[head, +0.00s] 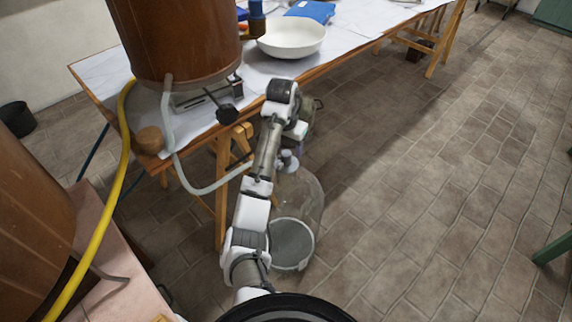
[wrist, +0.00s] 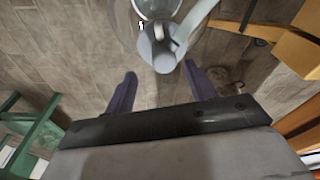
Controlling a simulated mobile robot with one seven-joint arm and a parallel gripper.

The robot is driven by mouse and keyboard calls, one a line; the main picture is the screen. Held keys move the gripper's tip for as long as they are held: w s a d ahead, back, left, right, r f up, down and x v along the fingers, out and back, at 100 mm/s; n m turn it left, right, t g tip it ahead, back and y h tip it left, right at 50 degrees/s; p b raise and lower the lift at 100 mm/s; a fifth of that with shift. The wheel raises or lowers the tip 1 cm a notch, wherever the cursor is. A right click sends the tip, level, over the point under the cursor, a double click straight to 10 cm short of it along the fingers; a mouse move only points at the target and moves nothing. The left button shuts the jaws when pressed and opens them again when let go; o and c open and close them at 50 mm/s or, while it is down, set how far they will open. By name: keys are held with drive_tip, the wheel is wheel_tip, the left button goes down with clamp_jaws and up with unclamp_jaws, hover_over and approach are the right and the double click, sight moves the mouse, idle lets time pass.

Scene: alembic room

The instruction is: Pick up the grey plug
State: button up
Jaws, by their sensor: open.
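The grey plug (head: 287,160) sits on top of a large clear glass vessel (head: 308,198) standing on the floor. In the wrist view the plug (wrist: 164,52) is a rounded light grey piece at the top centre, with a pale tube or handle beside it. My gripper (wrist: 160,70) is open and empty, with its two dark fingers pointing towards the plug. The plug shows just beyond the gap between the fingertips, and I cannot tell the remaining distance. In the head view my wrist hides most of the gripper, which is above the vessel.
A white-topped table (head: 345,38) on wooden trestles stands beside the vessel, with a white bowl (head: 291,40) and a large copper-brown vessel (head: 180,40). A pale hose (head: 205,189) runs from the copper vessel towards the glass vessel. A yellow hose (head: 122,165) hangs left.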

sight(286, 153)
drive_tip(key=f, duration=0.3)
drive_tip(key=shift+w+a+f, duration=0.1)
drive_tip(key=shift+a+f, duration=0.2)
drive_tip(key=shift+f, duration=0.1)
drive_tip(key=shift+w+f, duration=0.1)
drive_tip(key=shift+f, duration=0.4)
drive_tip(key=c, duration=1)
drive_tip(key=shift+c, duration=0.2)
drive_tip(key=shift+r, duration=0.1)
wheel_tip(286, 153, up, 20)
drive_tip(key=p, duration=0.6)
drive_tip(key=shift+p, duration=0.35)
